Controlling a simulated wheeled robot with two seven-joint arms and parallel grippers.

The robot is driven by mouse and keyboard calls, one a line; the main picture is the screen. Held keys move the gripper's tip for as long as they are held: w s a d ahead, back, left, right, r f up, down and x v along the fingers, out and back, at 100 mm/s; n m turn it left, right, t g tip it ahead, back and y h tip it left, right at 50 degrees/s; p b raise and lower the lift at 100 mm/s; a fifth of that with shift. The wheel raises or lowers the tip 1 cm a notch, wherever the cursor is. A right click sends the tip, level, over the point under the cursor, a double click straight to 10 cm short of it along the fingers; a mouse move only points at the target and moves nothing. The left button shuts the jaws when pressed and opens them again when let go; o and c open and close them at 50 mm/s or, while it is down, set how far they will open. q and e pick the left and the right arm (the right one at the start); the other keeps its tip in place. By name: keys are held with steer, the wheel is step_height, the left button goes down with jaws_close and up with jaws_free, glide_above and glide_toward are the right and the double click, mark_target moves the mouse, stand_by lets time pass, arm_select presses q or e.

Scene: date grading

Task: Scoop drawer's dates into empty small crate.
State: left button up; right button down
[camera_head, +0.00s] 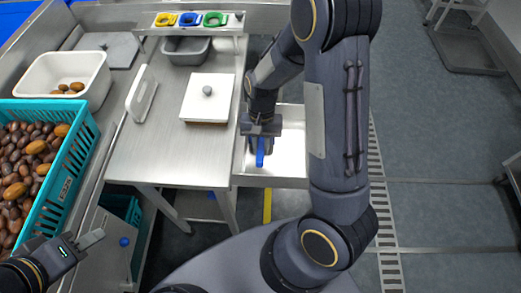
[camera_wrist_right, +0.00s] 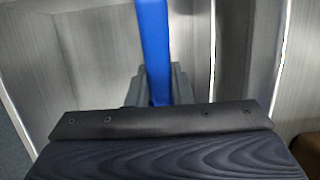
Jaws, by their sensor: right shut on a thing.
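A pale metal drawer (camera_head: 288,172) stands open right of the table; the part of its inside that shows looks bare, and my right arm hides some of it. My right gripper (camera_head: 260,138) points down over the drawer, shut on a blue handle-like thing (camera_head: 260,158). That blue thing also shows upright between the jaws in the right wrist view (camera_wrist_right: 153,45); whether it is a scoop I cannot tell. A small grey bin (camera_head: 186,58) at the table's back looks empty. A teal crate (camera_head: 122,207) sits under the table, its inside mostly hidden. My left gripper (camera_head: 90,239) is at lower left, apart from everything; its jaw gap is unclear.
A large teal crate (camera_head: 66,188) full of dates stands at left. A white tub (camera_head: 98,85) behind it holds a few dates. A white knobbed lid (camera_head: 208,98) and an upright white plate (camera_head: 141,94) are on the table. The table's front middle (camera_head: 165,160) is clear.

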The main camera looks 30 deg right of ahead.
steer(key=shift+w+d+f, duration=0.3)
steer(key=shift+w+f, duration=0.1)
steer(key=shift+w, duration=0.1)
steer(key=shift+s+a+f+t+b, duration=0.1)
steer(key=shift+f+t+b, duration=0.2)
steer(key=shift+t+b, duration=0.2)
steer(key=shift+s+a+f+t+h+b, duration=0.25)
steer(key=shift+f+t+h+b, duration=0.1)
steer(key=shift+f+t+h, duration=0.2)
steer(key=shift+s+a+f+t+h+b, duration=0.1)
steer(key=shift+s+f+t+h+b, duration=0.25)
steer(key=shift+t, duration=0.3)
steer(key=shift+f+t+h, duration=0.2)
steer(key=shift+t+h, duration=0.2)
steer(key=shift+t, duration=0.1)
steer(key=shift+s+a, duration=0.1)
steer(key=shift+s+t+h, duration=0.1)
steer(key=shift+t+h, duration=0.2)
steer(key=shift+t, duration=0.3)
steer(key=shift+r, duration=0.15)
